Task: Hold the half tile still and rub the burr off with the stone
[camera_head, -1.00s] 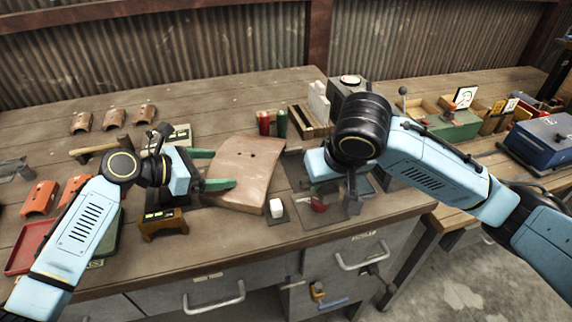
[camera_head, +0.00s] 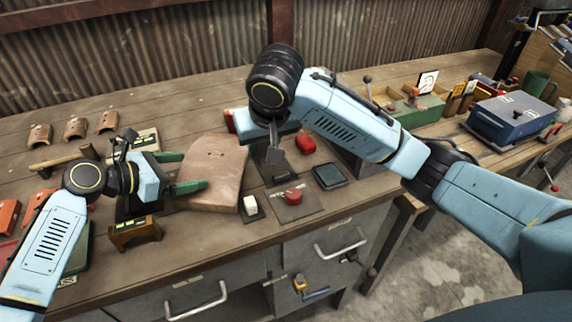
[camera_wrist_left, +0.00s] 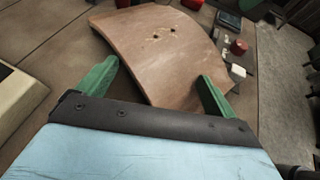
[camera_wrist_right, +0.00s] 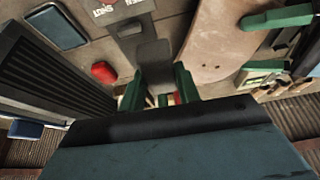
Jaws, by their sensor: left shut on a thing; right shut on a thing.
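The half tile (camera_head: 212,170) is a broad, curved tan-brown slab with two small holes, and it lies at the bench's front part. It also shows in the left wrist view (camera_wrist_left: 155,40). My left gripper (camera_head: 194,170) is shut on the tile's left end, with one green finger on each side. My right gripper (camera_head: 270,138) is right of the tile, shut on a flat dark grey piece that looks like the stone (camera_wrist_right: 153,52). The stone points down beside the tile; I cannot tell whether they touch. I cannot make out the burr.
A red-topped item (camera_head: 293,196) and a white block (camera_head: 250,205) sit at the front edge. A red block (camera_head: 305,144) and a dark tray (camera_head: 330,175) lie right of the stone. Several curved tiles (camera_head: 75,128) stand at the back left.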

